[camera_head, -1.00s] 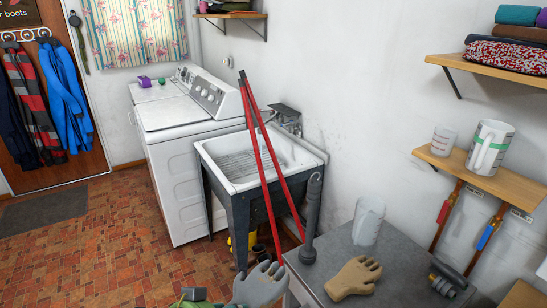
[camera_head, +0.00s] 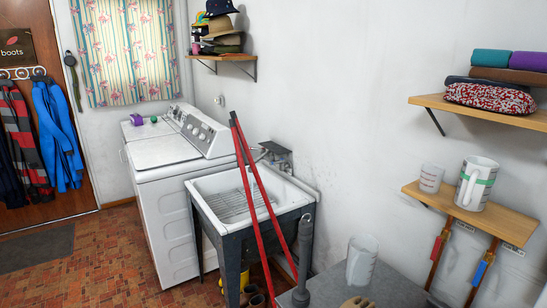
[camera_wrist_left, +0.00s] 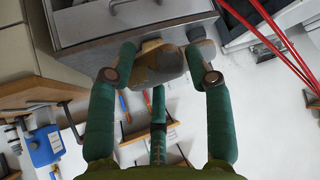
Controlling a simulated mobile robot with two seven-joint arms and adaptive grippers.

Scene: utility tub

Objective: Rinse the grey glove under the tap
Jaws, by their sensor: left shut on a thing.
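My left gripper (camera_wrist_left: 160,77) is shut on the grey glove (camera_wrist_left: 158,66), whose cuff end shows brownish between the green fingers in the left wrist view; the rest of the glove is mostly hidden there. The tap (camera_head: 274,150) is on the wall side at the back of the white utility tub (camera_head: 205,186). The tub stands on dark legs, with a ribbed surface inside. My right gripper is in neither view.
Red poles (camera_head: 247,170) with dark tips lean across the tub's front. A dark grey upright tool (camera_head: 303,262) and a clear jug (camera_head: 362,262) stand on the grey table (camera_head: 395,285). A tan glove (camera_head: 357,303) lies at its edge. A washer (camera_head: 165,160) stands left of the tub.

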